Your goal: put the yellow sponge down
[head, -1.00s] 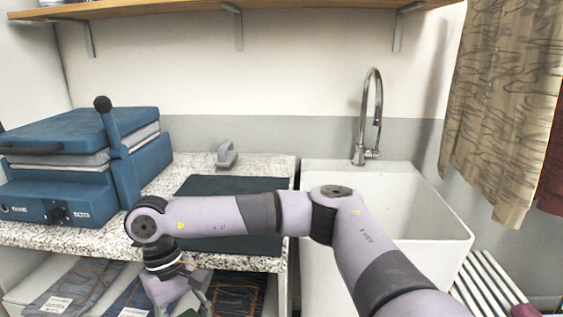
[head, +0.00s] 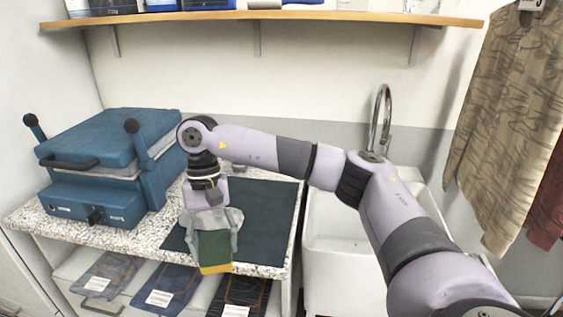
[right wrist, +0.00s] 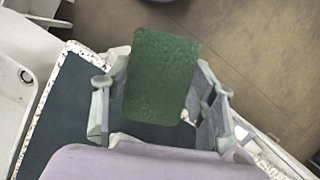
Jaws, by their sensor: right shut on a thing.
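The sponge (head: 214,250) has a broad green face and a yellow layer that shows along its lower edge in the head view. My right gripper (head: 212,238) is shut on it, one finger on each side. The sponge hangs in front of the dark mat (head: 265,215) on the speckled counter, near the counter's front edge; whether it touches anything is hard to tell. In the right wrist view the sponge's green face (right wrist: 160,78) sits between the fingers (right wrist: 160,100), with the mat (right wrist: 70,105) behind at the left. My left gripper is not in view.
A blue press (head: 105,165) with raised handles stands at the counter's left. A white sink (head: 335,232) with a tall tap (head: 384,115) is at the right. Folded jeans (head: 165,285) lie on the shelf below. The mat's right part is bare.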

